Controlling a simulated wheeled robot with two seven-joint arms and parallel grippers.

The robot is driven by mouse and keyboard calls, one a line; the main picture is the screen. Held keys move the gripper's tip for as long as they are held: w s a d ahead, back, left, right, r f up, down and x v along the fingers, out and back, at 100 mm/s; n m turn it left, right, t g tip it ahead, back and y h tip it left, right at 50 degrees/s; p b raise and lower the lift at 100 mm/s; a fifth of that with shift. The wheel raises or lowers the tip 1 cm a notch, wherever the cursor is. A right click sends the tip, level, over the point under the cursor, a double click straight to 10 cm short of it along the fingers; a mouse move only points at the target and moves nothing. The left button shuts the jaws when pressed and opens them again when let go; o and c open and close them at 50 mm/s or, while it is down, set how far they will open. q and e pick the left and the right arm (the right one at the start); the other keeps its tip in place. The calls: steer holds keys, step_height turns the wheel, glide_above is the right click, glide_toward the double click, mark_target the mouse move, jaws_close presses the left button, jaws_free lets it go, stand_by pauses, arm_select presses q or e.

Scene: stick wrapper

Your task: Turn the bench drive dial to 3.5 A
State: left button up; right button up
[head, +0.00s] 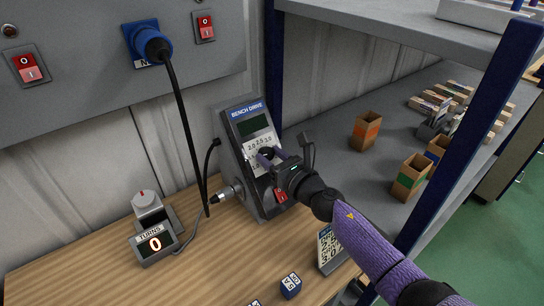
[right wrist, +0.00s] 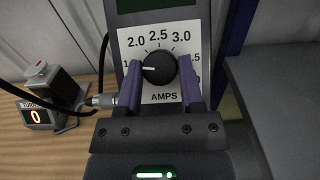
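The bench drive (head: 224,133) is a grey sloped box with a dark screen, standing against the wall at the back of the wooden bench. Its black round dial (right wrist: 159,67) sits on a white AMPS plate reading 2.0, 2.5 and 3.0 across the top. The dial's white mark points left, towards a partly covered label starting with 1. My right gripper (right wrist: 160,88) is open, its purple fingers on either side of the dial with small gaps. The fingers cover labels at the plate's sides. In the head view the right gripper (head: 268,158) partly hides the dial. My left gripper is not in view.
A turns counter (head: 156,244) showing 0 stands left of the drive. A black cable (head: 184,120) hangs from a blue wall plug (head: 148,42). A blue dice-like block (head: 291,285) lies in front. A grey shelf (head: 330,135) with cardboard boxes is on the right.

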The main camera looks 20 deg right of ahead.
jaws_close()
steer(key=shift+m+h, duration=0.3)
steer(key=shift+m, duration=0.1)
